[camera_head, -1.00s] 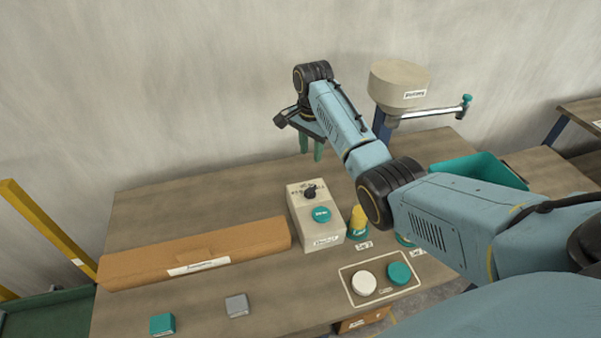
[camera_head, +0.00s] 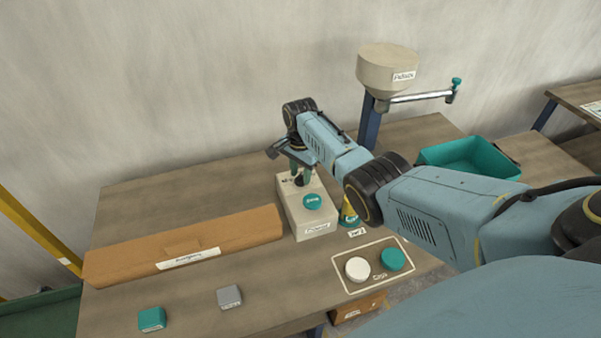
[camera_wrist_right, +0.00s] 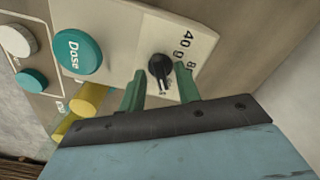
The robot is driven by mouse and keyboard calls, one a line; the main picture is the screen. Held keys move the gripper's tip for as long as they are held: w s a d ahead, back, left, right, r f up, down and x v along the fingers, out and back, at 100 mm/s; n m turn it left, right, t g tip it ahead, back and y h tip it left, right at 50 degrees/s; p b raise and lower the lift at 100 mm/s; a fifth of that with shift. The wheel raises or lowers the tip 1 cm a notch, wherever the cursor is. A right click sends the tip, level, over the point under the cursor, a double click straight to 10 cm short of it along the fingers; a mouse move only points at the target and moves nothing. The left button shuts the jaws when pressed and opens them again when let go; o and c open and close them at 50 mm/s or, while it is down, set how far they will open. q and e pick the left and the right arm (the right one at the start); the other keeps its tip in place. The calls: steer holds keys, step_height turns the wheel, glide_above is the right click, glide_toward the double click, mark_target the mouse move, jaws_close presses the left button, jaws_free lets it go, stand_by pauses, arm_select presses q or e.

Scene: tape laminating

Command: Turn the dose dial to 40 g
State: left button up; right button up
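The dose dial (camera_wrist_right: 160,67) is a small black knob on the sloped face of a beige dispenser box (camera_head: 310,222). In the right wrist view its white mark points down toward my gripper, away from the printed "40 g" (camera_wrist_right: 184,46). A second, partly hidden label starting with "8" lies beside it. The round teal Dose button (camera_wrist_right: 78,54) is on the same face; it also shows in the head view (camera_head: 312,201). My right gripper (camera_head: 301,172) is at the dial, its green fingers (camera_wrist_right: 159,80) apart on either side of it, without clear contact. My left gripper is out of view.
A yellow-topped teal item (camera_head: 348,212) stands right of the box. A panel (camera_head: 345,283) holds white and teal discs. A long cardboard box (camera_head: 185,244), teal block (camera_head: 152,319) and grey block (camera_head: 230,297) lie left. A hopper (camera_head: 386,70) and teal bin (camera_head: 465,155) are behind right.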

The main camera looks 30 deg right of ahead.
steer(key=shift+c, duration=0.2)
jaws_close()
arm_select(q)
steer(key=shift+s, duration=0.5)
